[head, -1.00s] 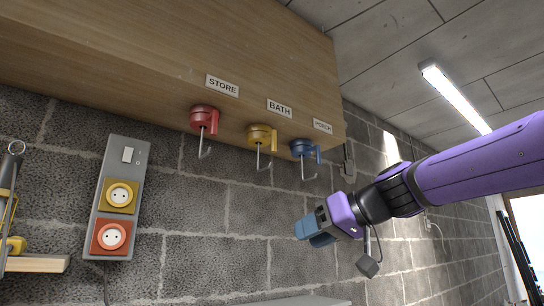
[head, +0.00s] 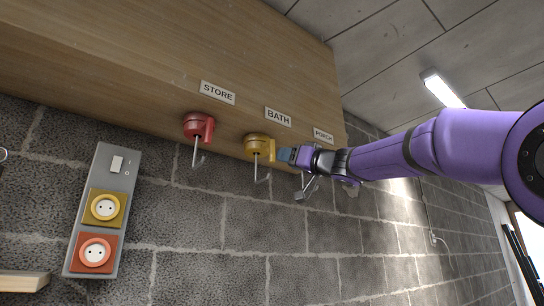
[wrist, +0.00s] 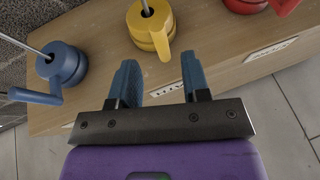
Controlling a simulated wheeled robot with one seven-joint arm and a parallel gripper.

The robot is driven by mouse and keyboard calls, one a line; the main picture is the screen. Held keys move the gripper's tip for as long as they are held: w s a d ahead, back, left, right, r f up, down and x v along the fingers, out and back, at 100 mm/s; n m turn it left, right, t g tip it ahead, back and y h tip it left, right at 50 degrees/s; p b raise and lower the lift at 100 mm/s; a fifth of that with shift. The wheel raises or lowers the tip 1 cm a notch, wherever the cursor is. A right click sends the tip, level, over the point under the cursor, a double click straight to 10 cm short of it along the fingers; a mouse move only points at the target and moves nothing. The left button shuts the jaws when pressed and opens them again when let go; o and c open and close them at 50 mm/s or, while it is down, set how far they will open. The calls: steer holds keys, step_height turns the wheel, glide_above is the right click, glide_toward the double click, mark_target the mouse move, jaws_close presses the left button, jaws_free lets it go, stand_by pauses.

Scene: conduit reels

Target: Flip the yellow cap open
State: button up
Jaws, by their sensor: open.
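The yellow cap (head: 256,142) is a round piece with a short arm, under the wooden cabinet below the BATH label. A thin metal hook hangs from it. In the wrist view the yellow cap (wrist: 145,35) is at the top middle, its arm pointing toward my gripper. My gripper (head: 283,154) is just right of the yellow cap in the head view. In the wrist view my gripper (wrist: 158,60) has its two blue fingers apart, with the tip of the yellow arm near the gap between the fingertips. I cannot tell whether they touch.
A red cap (head: 196,127) hangs on the left under the STORE label. A blue cap (wrist: 62,66) is on the other side, mostly hidden by my arm in the head view. A grey panel (head: 112,180) with a switch and sockets is on the brick wall.

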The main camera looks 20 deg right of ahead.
mark_target(274, 155)
steer(key=x, duration=0.6)
steer(key=shift+w+a+r, duration=0.1)
steer(key=shift+w+a, duration=0.1)
steer(key=shift+w, duration=0.05)
jaws_close()
